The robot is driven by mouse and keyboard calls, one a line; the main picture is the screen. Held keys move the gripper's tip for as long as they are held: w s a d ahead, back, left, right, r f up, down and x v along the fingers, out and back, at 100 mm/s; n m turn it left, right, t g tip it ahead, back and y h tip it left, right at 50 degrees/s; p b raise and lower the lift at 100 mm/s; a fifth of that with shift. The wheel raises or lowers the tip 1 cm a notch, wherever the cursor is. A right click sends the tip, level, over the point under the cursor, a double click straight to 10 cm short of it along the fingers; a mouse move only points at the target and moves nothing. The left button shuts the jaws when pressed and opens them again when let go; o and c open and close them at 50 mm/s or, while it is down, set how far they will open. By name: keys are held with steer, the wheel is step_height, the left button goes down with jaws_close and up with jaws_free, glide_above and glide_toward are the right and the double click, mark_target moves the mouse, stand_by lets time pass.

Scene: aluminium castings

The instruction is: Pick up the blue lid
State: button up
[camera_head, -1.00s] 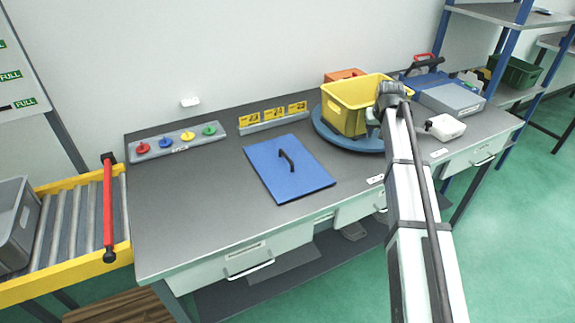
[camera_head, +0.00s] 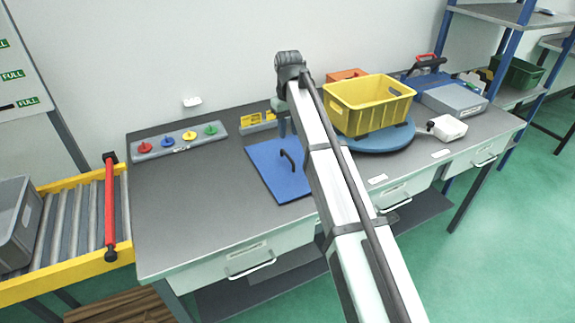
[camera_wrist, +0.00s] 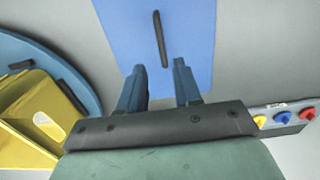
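The blue lid (camera_head: 270,170) lies flat on the grey workbench, with a dark bar handle (camera_head: 288,158) standing up from its middle. My arm hides the lid's right part in the head view. In the wrist view the lid (camera_wrist: 190,30) fills the top middle, with its handle (camera_wrist: 161,40) just beyond my fingers. My gripper (camera_wrist: 160,82) is open and empty, its two blue fingers apart. In the head view my gripper (camera_head: 282,128) hangs above the back edge of the lid. The handle looks clear of the fingers.
A yellow crate (camera_head: 368,106) stands on a round blue turntable (camera_head: 385,139) right of the lid. A strip with coloured knobs (camera_head: 180,142) lies at the back left. A roller conveyor (camera_head: 75,228) adjoins the bench's left end. The bench's left part is clear.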

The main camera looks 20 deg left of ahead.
mark_target(288, 156)
steer(key=f, duration=1.1)
steer(key=shift+w+a+f, duration=0.1)
steer(key=shift+a+f, duration=0.1)
steer(key=shift+c, duration=0.3)
jaws_close()
